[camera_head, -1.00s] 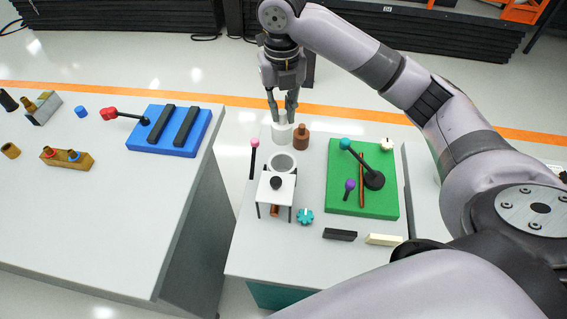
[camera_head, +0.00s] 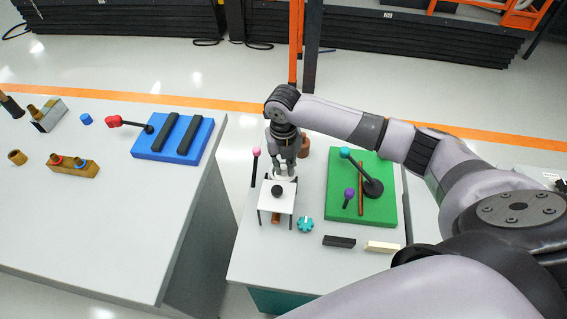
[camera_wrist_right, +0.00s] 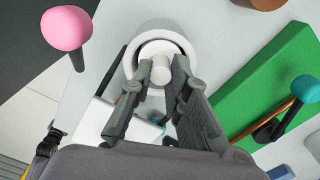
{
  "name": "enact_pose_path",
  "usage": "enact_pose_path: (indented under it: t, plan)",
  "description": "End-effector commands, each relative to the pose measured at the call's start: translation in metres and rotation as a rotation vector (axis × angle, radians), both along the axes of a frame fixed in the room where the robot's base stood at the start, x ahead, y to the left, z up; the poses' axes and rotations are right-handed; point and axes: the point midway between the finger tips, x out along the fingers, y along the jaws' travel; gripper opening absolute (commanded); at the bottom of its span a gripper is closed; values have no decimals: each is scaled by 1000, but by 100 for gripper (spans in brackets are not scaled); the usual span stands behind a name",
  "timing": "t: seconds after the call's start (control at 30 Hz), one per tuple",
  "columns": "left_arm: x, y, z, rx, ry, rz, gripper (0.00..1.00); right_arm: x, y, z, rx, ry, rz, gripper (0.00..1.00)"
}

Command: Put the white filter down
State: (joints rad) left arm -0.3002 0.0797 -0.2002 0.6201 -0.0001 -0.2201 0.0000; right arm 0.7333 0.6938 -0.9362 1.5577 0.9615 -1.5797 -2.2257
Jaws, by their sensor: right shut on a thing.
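My right gripper (camera_head: 283,167) points down behind the white stand and is shut on the white filter (camera_wrist_right: 161,70), gripping its narrow knob between both fingertips. In the right wrist view the filter's round body (camera_wrist_right: 160,49) lies within the outline of a white ring-shaped holder (camera_wrist_right: 133,59). I cannot tell whether the filter rests in the holder or hangs just above it. In the head view the gripper hides most of the filter and holder. My left gripper is not in view.
A white stand with a black knob (camera_head: 278,191) is close in front. A pink-topped lever (camera_head: 256,153) stands to the left, a brown bottle (camera_head: 305,151) behind. A green board (camera_head: 376,210) with levers lies right. A teal knob (camera_head: 305,224) and two small bars are nearer.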

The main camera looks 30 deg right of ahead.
Motion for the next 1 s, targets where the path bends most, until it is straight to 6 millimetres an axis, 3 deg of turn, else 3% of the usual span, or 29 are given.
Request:
enact_pose_path:
  t: [0.33,0.37,0.63,1.0]
  plan:
    - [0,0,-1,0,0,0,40,0,0,-3,0,0,0,0]
    - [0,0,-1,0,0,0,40,0,0,-4,0,0,0,17]
    - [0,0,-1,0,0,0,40,0,0,-3,-1,0,0,35]
    - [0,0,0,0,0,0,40,0,-1,-2,-2,1,-1,36]
